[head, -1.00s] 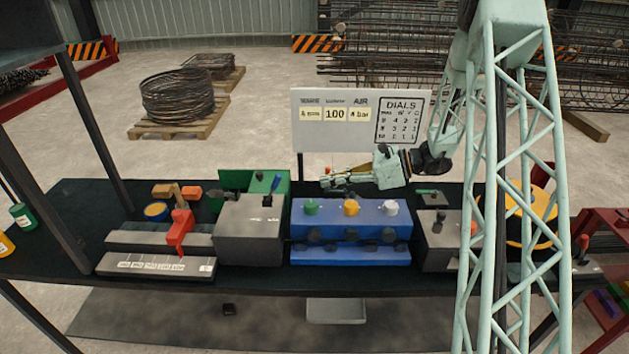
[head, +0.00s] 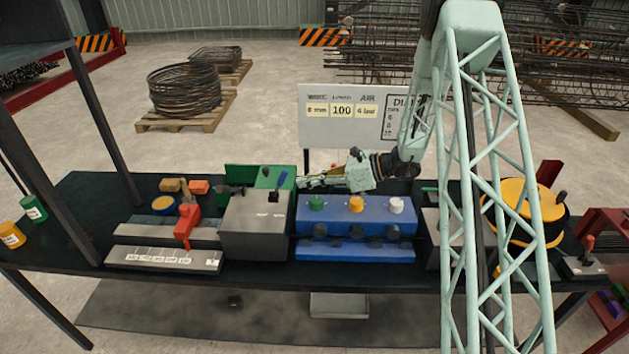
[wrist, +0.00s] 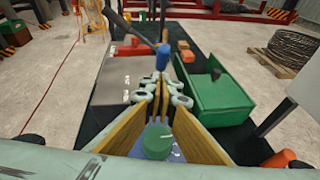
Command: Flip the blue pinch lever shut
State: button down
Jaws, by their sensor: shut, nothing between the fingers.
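The blue pinch lever (head: 283,180) stands tilted above the top of the grey box (head: 250,235), left of the blue block. It also shows in the wrist view (wrist: 162,57), just beyond the fingertips. My gripper (head: 301,183) points left at the height of the lever, with its tips a little to the right of it. In the wrist view my fingers (wrist: 160,95) are together and hold nothing. A gap seems to remain between the tips and the lever, but contact is hard to judge. The lever's pivot is unclear.
The blue block (head: 355,220) with green, orange and white knobs lies below and right of my gripper. A green bin (wrist: 220,90) stands beside the grey box. A red lever (head: 187,222) is farther left. The white board (head: 345,105) stands behind my arm.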

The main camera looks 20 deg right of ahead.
aim_at(279, 184)
jog(key=shift+w+a+r, duration=0.4)
jog(key=shift+a, duration=0.2)
jog(key=shift+w+a+r, duration=0.35)
jog(key=shift+a, duration=0.25)
